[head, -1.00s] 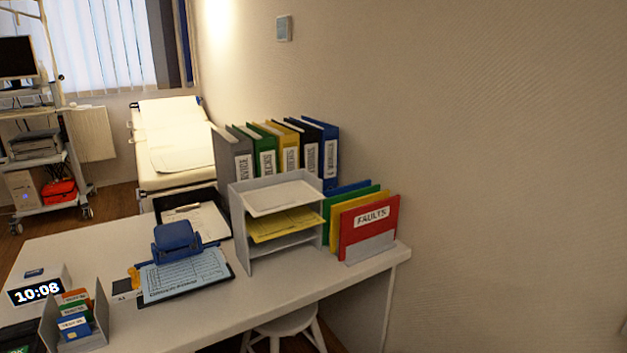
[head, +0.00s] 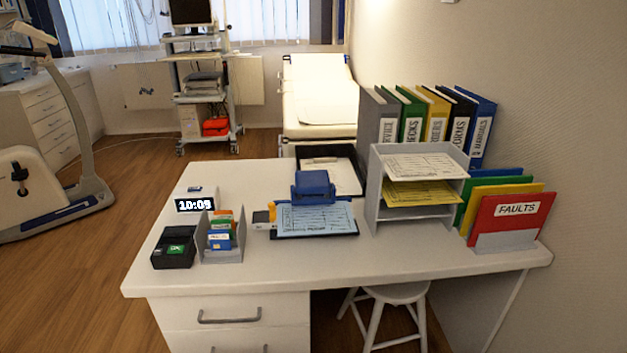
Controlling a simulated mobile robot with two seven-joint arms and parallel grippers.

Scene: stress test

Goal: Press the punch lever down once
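Neither of my grippers is in view, and nothing touches the punch.
A grey paper tray rack (head: 372,190) stands right of the punch, with binders behind and a red FAULTS folder (head: 505,215) further right. A card holder (head: 208,242), clock (head: 195,204) and black box (head: 174,247) sit left. The desk's front strip is clear.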

